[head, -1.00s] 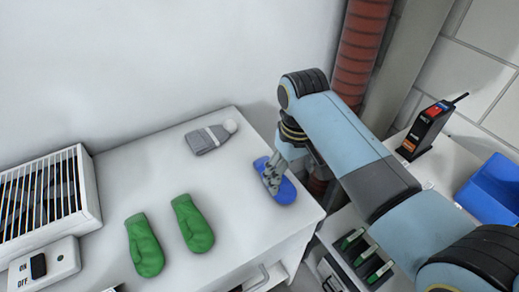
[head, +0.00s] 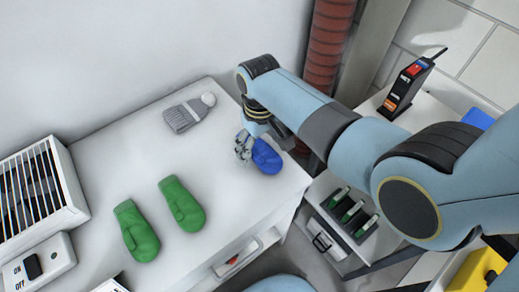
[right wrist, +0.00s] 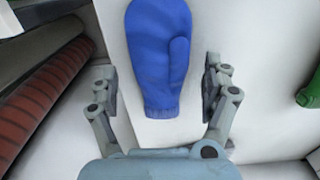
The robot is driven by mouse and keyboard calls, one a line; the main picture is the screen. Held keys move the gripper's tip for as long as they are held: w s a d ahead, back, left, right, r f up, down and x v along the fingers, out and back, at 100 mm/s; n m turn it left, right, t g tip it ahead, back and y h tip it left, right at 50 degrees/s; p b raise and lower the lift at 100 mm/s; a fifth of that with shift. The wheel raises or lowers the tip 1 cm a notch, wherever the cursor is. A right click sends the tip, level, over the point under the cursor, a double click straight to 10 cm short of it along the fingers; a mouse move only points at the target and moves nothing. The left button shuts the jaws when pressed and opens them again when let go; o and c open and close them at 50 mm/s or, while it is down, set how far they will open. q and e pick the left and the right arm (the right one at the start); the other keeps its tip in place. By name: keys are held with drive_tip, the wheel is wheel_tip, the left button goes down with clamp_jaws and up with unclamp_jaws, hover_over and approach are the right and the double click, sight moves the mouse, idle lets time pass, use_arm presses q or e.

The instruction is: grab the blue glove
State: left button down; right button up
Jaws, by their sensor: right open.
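The blue glove (head: 267,157) lies flat near the right edge of the white cabinet top. My right gripper (head: 246,148) is at its left side in the head view and hides part of it. In the right wrist view, the blue glove (right wrist: 158,52) has its cuff toward my gripper and its thumb on the right. My open right gripper (right wrist: 160,76) has one finger on each side of the lower glove, with white surface showing between finger and glove on both sides. My left gripper is not in view.
Two green gloves (head: 181,204) and a grey knit hat (head: 188,114) lie on the same white top (head: 100,180). A slatted heater-like box (head: 45,190) and a switch box (head: 38,266) stand at left. A red-brown pipe (head: 328,45) rises behind my right arm.

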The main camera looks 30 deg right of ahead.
drive_tip(key=shift+w+f, duration=0.1)
drive_tip(key=shift+f, duration=0.4)
drive_tip(key=shift+c, duration=0.3)
drive_tip(key=c, duration=1.2)
drive_tip(key=shift+r, duration=0.2)
